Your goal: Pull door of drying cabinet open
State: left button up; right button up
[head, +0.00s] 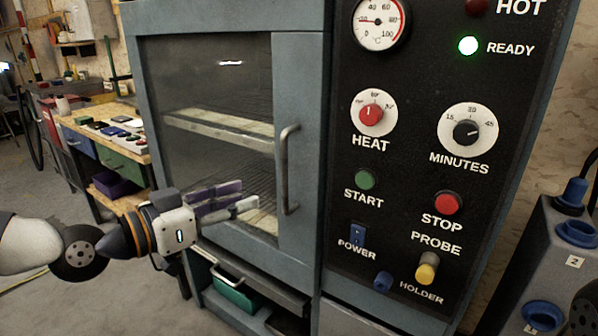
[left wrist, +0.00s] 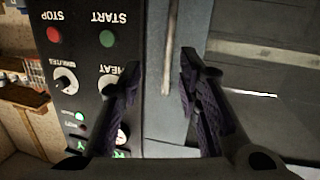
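The drying cabinet's door (head: 303,75) looks closed in the head view, with a large dark window showing racks inside. Its vertical metal bar handle (head: 287,170) is on the door's right side. My left gripper (head: 243,197) is in front of the lower window, left of the handle, with its fingers pointing towards it. The left wrist view is upside down and shows the left gripper (left wrist: 160,76) open and empty. There the handle (left wrist: 169,50) appears between the fingertips in the picture, apparently beyond them. My right gripper is not in view.
Right of the door is a black control panel (head: 405,190) with dials, buttons and a lit green READY lamp (head: 468,46). A partly open drawer (head: 262,288) sits below the door. A grey unit (head: 560,250) stands at right, a workbench (head: 100,135) at left.

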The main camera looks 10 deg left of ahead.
pick_arm(q)
jog(key=w+d+r+b, duration=0.1)
jog(key=w+d, duration=0.1)
jog(key=w, duration=0.3)
jog(key=w+d+r+t+b, duration=0.1)
jog(key=w+d+r, duration=0.1)
jog(key=w, duration=0.4)
jog(key=shift+d+r+m+b, duration=0.2)
jog(key=shift+d+m+b, duration=0.2)
jog(key=shift+d, duration=0.25)
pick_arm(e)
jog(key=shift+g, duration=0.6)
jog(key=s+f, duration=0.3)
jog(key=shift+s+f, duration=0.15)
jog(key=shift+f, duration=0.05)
pick_arm(q)
jog(key=shift+w, duration=0.1)
grip_shut()
